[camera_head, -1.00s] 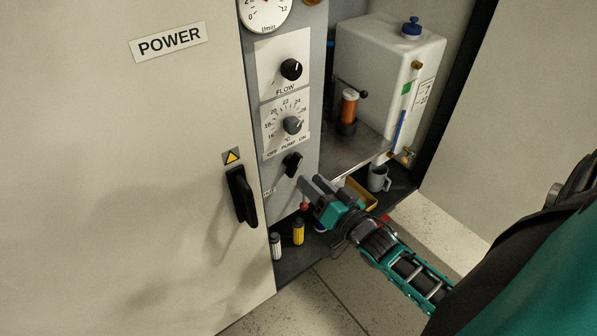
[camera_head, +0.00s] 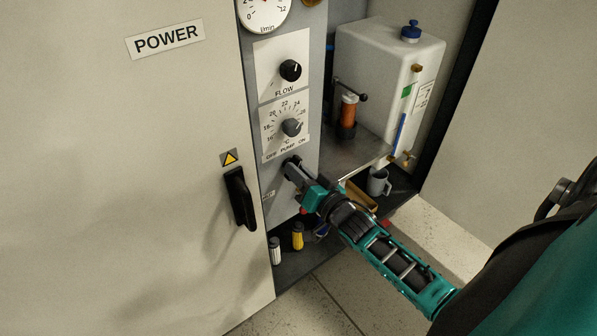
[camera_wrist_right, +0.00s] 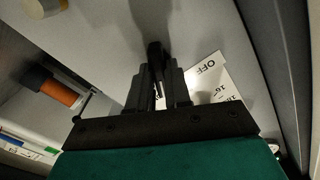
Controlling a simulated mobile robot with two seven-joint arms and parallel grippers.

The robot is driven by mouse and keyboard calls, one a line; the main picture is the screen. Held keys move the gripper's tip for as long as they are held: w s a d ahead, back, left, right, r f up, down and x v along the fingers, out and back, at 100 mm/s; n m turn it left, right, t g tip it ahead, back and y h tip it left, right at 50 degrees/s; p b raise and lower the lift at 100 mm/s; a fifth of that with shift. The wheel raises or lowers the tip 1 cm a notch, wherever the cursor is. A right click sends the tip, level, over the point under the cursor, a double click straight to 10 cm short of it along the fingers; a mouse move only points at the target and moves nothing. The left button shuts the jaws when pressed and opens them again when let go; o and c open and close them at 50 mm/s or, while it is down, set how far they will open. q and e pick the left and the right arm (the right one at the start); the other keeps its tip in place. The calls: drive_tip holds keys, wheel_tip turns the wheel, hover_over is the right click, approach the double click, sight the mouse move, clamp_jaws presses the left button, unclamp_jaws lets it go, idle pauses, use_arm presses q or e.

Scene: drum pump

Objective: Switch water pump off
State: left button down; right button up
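The pump switch (camera_head: 291,161), a black rotary knob below the OFF, PUMP and ON lettering, is mostly hidden by my right gripper in the head view. My right gripper (camera_head: 293,172) is at this knob, its arm coming in from the lower right. In the right wrist view, the black knob (camera_wrist_right: 155,55) lies between the two fingertips of my right gripper (camera_wrist_right: 157,80). The fingers are close around it; whether they press on it I cannot tell. The knob's pointing direction is hidden. My left gripper is not in view.
Above the switch are the temperature knob (camera_head: 291,127) and the FLOW knob (camera_head: 290,70). A black door handle (camera_head: 240,198) is to the left. A white tank (camera_head: 385,85), an orange cylinder (camera_head: 348,110) and a grey mug (camera_head: 378,182) are to the right. Small bottles (camera_head: 297,236) stand below.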

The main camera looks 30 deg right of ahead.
clamp_jaws()
drive_tip(key=shift+n, duration=0.3)
drive_tip(key=shift+n+p, duration=1.75)
drive_tip(key=shift+n, duration=3.85)
drive_tip(key=shift+o, duration=2.3)
unclamp_jaws()
drive_tip(key=shift+s, duration=0.15)
